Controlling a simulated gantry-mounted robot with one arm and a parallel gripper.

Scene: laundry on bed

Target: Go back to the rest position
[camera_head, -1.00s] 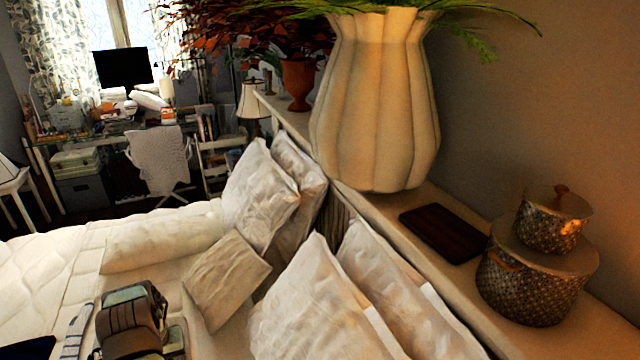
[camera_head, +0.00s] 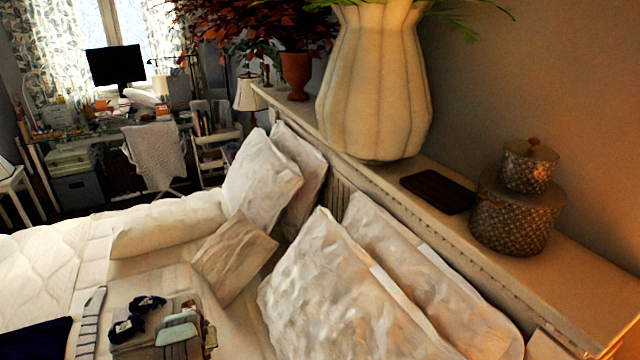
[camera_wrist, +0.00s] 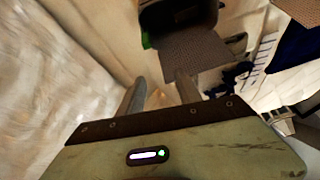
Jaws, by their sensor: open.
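My gripper (camera_wrist: 160,88) shows in the wrist view with its two fingers apart and nothing between them. Beyond the fingertips lie a grey knitted cloth (camera_wrist: 203,52) and a black object with a green edge that I cannot identify (camera_wrist: 178,18). A pale pillow-like surface (camera_wrist: 45,90) fills the left of that view, beside the gripper. The gripper is not visible in the head view. There, folded laundry (camera_head: 165,338) with dark rolled items (camera_head: 128,328) and pale green pieces (camera_head: 177,335) lies on the bed (camera_head: 50,255).
A striped cloth (camera_head: 90,318) and a navy cloth (camera_head: 35,337) lie left of the laundry. Large pillows (camera_head: 325,290) lean against the headboard shelf. The shelf holds a big cream vase (camera_head: 375,85), a dark tray (camera_head: 438,191) and stacked round boxes (camera_head: 515,222). A desk stands at the back.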

